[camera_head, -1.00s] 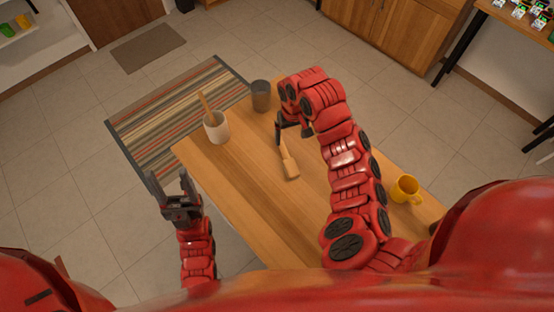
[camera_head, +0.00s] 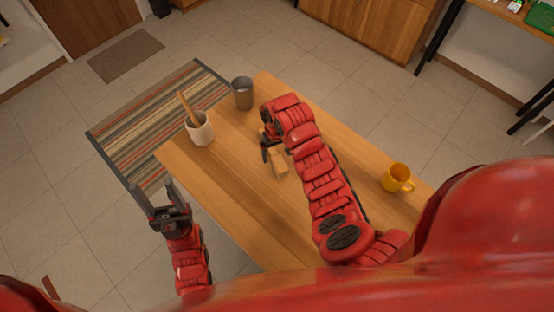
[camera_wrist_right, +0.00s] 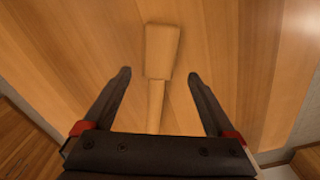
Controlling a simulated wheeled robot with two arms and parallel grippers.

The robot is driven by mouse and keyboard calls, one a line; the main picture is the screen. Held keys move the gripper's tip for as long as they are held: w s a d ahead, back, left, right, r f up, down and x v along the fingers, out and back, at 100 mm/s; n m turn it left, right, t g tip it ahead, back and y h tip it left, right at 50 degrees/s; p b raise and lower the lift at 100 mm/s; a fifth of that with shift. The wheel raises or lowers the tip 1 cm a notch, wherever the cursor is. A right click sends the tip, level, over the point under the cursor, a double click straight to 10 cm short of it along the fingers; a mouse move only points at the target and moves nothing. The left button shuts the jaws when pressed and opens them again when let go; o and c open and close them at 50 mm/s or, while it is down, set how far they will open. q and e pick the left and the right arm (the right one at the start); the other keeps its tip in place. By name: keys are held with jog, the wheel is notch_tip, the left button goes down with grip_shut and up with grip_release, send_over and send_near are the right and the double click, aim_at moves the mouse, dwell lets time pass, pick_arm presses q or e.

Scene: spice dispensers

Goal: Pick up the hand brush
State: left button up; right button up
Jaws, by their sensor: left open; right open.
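The hand brush (camera_head: 279,164) is light wood and lies on the wooden table (camera_head: 232,187). In the right wrist view its wide block (camera_wrist_right: 161,50) points away from my gripper and its narrow handle (camera_wrist_right: 156,105) runs back between the fingers. My right gripper (camera_wrist_right: 158,88) is open, with a finger on each side of the handle and apart from it. In the head view my right gripper (camera_head: 273,147) is over the brush and partly hides it. My left gripper (camera_head: 159,200) is open and empty, off the table's left edge.
A white cup (camera_head: 201,132) with a wooden stick and a dark grey cup (camera_head: 243,93) stand at the table's far left end. A yellow mug (camera_head: 396,178) stands at the right. A striped rug (camera_head: 150,113) lies on the floor beyond.

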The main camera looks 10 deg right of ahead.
aim_at(277, 158)
jog(key=shift+f+p, duration=0.2)
jog(key=shift+p, duration=0.15)
notch_tip(277, 158, down, 3)
jog(key=shift+r+p, duration=0.15)
jog(key=shift+p, duration=0.55)
jog(key=shift+w+d+f, duration=0.1)
jog(key=shift+f, duration=0.8)
grip_shut()
jog(key=shift+r, duration=0.1)
